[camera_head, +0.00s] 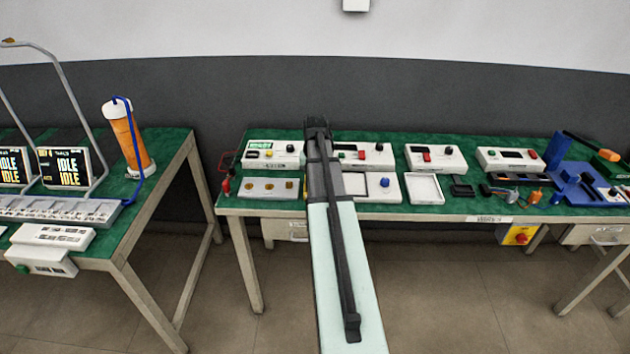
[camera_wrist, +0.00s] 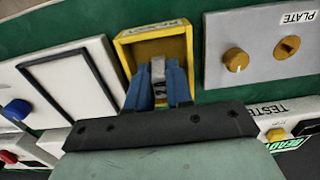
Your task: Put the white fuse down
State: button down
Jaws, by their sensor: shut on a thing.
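In the wrist view my gripper (camera_wrist: 158,78) has its blue fingers shut on a small pale piece, the white fuse (camera_wrist: 158,67). Only part of the fuse shows between the fingers. The fingertips and fuse are over the open yellow-rimmed tray (camera_wrist: 123,49). I cannot tell whether the fuse touches the tray floor. The tray's label is upside down and hard to read. In the head view my arm hides the fuse, the yellow tray and the fingers.
A grey plate with gold knobs (camera_wrist: 265,72) lies right of the yellow tray in the wrist view. A white black-framed tray (camera_wrist: 72,85) lies left. The tester (camera_head: 273,153) stands behind. Several other devices line the green bench; another bench (camera_head: 172,170) stands left.

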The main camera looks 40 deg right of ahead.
jog(key=shift+f, duration=0.15)
jog(key=c, duration=1.3)
grip_release()
notch_tip(320, 180, up, 12)
jog(key=shift+r, duration=0.2)
